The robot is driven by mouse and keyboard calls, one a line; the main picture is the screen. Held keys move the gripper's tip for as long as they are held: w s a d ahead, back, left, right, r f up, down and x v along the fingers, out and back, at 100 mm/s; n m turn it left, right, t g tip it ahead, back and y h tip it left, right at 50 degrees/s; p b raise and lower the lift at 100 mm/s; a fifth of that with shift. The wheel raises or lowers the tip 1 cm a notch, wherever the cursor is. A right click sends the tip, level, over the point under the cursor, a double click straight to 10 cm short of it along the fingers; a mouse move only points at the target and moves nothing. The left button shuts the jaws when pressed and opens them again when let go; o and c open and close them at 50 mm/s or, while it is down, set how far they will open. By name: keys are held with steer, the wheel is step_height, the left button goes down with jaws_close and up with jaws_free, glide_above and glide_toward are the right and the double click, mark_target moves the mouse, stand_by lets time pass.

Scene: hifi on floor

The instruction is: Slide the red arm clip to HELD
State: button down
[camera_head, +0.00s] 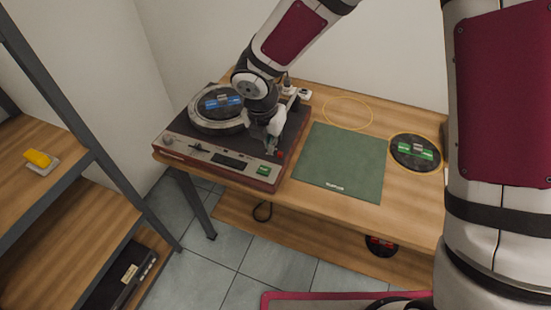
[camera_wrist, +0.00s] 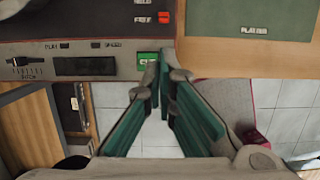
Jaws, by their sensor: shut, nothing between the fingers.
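The red arm clip (camera_wrist: 164,17) is on the turntable's dark top plate, in line with the FREE label. The HELD label is just above, at the top edge of the wrist view. In the head view the clip (camera_head: 280,154) is a small red spot at the right front of the turntable (camera_head: 213,158). My gripper (camera_wrist: 158,62) has its green fingers closed at the tips, empty, over the front panel by the green button (camera_wrist: 147,58). In the head view my gripper (camera_head: 271,148) is just left of the clip. The wrist partly hides the tonearm area.
The turntable stands on a wooden table (camera_head: 400,204). A green mat (camera_head: 340,162) lies right of it, with a record with a green label (camera_head: 416,152) further right. A record with a blue label (camera_head: 221,103) sits on the platter. A shelf (camera_head: 65,160) stands at left.

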mark_target(278, 154)
steer(key=shift+f, duration=0.1)
steer(key=x, duration=0.9)
steer(key=shift+w+f, duration=0.15)
steer(key=shift+f, duration=0.25)
steer(key=shift+w+d+b, duration=0.3)
steer(key=shift+w+b, duration=0.05)
steer(key=shift+w, duration=0.4)
steer(key=shift+w+d+b, duration=0.25)
steer(key=shift+w+b, duration=0.1)
steer(key=shift+w, duration=0.4)
steer(key=shift+s+r, duration=0.1)
